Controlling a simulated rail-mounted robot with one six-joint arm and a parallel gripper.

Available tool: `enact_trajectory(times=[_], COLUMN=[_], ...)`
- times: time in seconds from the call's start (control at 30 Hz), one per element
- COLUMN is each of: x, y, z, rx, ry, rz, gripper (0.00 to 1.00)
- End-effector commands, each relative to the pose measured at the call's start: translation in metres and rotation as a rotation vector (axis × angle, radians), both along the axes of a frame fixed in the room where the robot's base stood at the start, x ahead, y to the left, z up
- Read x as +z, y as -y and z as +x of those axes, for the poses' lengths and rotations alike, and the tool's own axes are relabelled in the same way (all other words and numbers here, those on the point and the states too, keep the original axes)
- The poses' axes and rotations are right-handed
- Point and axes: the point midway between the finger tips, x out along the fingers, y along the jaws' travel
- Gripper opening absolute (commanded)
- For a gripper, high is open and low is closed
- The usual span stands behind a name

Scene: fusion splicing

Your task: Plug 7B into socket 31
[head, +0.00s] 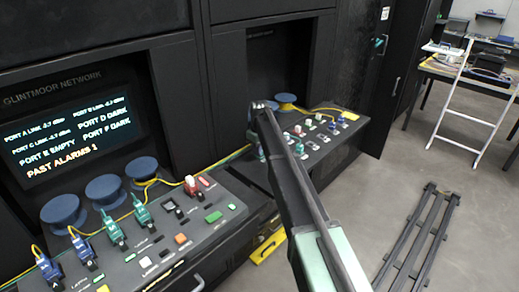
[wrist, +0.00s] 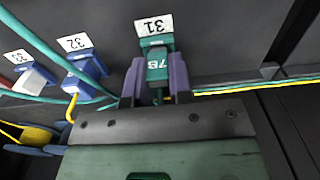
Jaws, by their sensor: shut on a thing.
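The green plug 7B (wrist: 157,68) is between the purple fingers of my gripper (wrist: 157,82), which is shut on it. The plug lies in line with socket 31, under its white "31" label (wrist: 153,25), with its front end at the socket. I cannot tell how deeply it sits, as the mouth is covered. In the head view my arm (head: 290,165) reaches over the far console (head: 325,150); the fingers and the plug are hidden there.
Left of 31, a blue connector (wrist: 88,68) sits at label 32 (wrist: 75,43) and a pale one (wrist: 33,80) at label 33 (wrist: 18,57). A teal cable (wrist: 45,55) passes close by. The panel right of 31 is bare. The near console (head: 150,235) holds several plugs.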

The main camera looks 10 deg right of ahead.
Motion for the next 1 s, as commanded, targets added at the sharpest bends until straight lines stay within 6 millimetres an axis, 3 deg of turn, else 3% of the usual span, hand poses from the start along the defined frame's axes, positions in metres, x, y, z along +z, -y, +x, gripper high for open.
enact_trajectory(times=[0.33,0.37,0.53,0.83,1.0], x=[-0.005,-0.005,-0.005,-0.002,0.022], y=[0.0,0.0,0.0,0.0,0.0], z=[0.0,0.0,0.0,0.0,0.0], rx=[0.0,0.0,0.0,0.0,0.0], ry=[0.0,0.0,0.0,0.0,0.0], rz=[0.0,0.0,0.0,0.0,0.0], gripper=[0.0,0.25,0.5,0.5,0.5])
